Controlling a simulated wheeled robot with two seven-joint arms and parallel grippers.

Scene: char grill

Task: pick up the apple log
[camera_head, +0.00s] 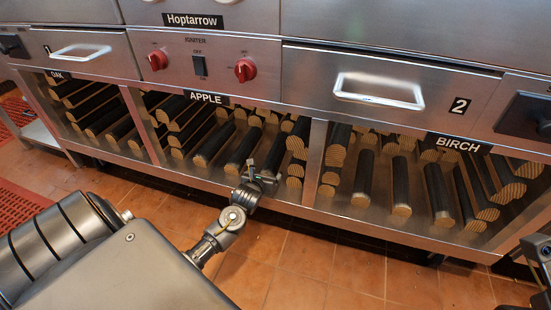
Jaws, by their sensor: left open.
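Several apple logs with dark bark and pale cut ends lie in the middle compartment under the APPLE label (207,98). One apple log (243,150) lies lengthwise with its end toward the front, just behind and left of my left gripper. Another apple log (213,146) lies farther left. My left gripper (262,176) is open at the front edge of this compartment, in front of the logs, and hides part of the ones behind it. I cannot tell whether it touches a log. Dark parts at the right edge may be my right gripper (541,262), cut off by the frame.
The OAK compartment (57,75) is at the left and the BIRCH compartment (457,144) at the right, both holding logs. Metal dividers separate the bays. Drawers with handles (379,91) and red knobs (245,70) are above. Clear tiled floor (300,265) lies in front.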

